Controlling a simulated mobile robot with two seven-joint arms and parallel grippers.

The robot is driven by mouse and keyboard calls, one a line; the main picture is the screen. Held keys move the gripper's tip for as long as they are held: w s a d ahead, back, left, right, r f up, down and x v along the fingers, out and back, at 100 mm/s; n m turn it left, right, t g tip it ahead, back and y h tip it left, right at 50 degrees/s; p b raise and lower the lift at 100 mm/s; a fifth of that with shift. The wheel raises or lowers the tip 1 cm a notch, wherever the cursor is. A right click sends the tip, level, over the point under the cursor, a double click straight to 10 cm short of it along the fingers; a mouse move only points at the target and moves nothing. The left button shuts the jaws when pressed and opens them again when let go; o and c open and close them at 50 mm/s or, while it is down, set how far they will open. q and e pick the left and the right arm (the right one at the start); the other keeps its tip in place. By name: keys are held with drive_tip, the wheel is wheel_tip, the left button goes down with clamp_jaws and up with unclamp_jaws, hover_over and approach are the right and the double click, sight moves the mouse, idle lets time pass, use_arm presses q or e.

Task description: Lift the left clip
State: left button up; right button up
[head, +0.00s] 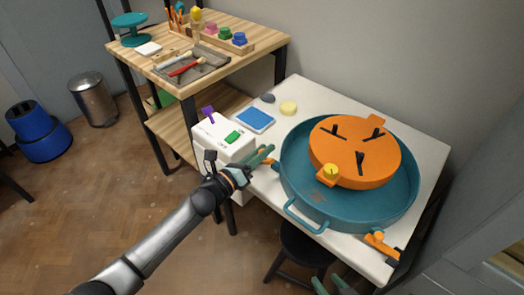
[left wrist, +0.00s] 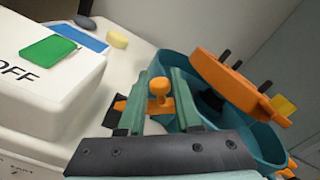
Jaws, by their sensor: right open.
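The left clip is orange with a knob; it sits at the left rim of the teal basin (left wrist: 258,133). In the left wrist view its knob (left wrist: 159,88) stands between the two green fingers of my left gripper (left wrist: 163,92). In the head view the fingers (head: 264,153) largely cover this clip, and a little orange (head: 274,163) shows beside them. The fingers look apart, with the knob between them; firm contact is not visible. My right gripper (head: 333,286) is open at the bottom edge, only its green fingertips in view, with nothing visible between them.
An orange slotted disc (head: 345,141) with a yellow knob lies in the basin. Another orange clip (head: 378,241) is at the basin's front right. A white box (head: 222,135) with a green switch stands left of my left gripper. A yellow sponge (head: 288,108) and blue pad (head: 255,119) lie behind.

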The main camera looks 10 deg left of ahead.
use_arm(q)
clamp_jaws()
idle(1.0)
